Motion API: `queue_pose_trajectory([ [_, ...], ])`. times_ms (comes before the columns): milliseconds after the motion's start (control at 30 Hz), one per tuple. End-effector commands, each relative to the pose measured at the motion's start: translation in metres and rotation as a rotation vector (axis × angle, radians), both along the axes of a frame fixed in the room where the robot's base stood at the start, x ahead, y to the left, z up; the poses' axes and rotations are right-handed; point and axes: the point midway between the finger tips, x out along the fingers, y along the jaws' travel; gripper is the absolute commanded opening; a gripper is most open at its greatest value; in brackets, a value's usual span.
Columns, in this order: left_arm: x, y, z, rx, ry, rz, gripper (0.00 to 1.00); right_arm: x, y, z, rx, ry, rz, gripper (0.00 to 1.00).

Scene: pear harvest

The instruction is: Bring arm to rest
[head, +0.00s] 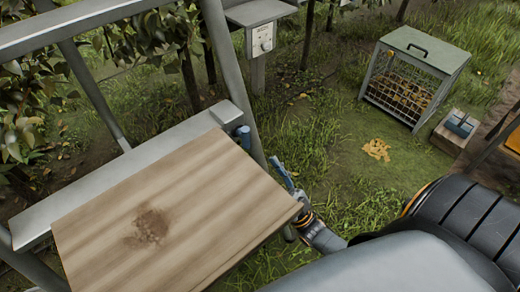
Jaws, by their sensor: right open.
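My right gripper (284,174) shows beside the right edge of the wooden board, with thin blue fingers pointing up and to the left. It is open, and no object shows between the fingers. My right arm comes in from the lower right, and its wrist is partly hidden by the board's corner. My left gripper is not in view.
The wooden board (130,190), with a brown stain, fills the lower left. A grey metal frame (232,70) rises behind it. A lidded wire crate (418,68) stands on grass at upper right. Yellow scraps (376,149) lie in front of it. A small box (459,126) sits beside it.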

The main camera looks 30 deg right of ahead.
Motion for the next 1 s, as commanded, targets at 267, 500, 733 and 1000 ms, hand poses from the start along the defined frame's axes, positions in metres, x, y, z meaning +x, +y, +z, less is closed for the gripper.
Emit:
queue_pose_trajectory([
  [267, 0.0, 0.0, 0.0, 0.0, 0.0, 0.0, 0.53, -0.008, -0.002, -0.008, 0.001, 0.0, 0.001, 0.44],
  [500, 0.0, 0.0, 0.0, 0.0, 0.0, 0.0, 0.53, -0.008, -0.002, -0.008, 0.001, 0.0, 0.001, 0.44],
  [733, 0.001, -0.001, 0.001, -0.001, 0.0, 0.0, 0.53, -0.006, -0.002, -0.011, -0.002, 0.013, -0.003, 0.44],
  [1000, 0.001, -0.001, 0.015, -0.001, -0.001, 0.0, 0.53, 0.017, 0.004, -0.131, -0.109, 0.503, -0.099, 0.44],
])
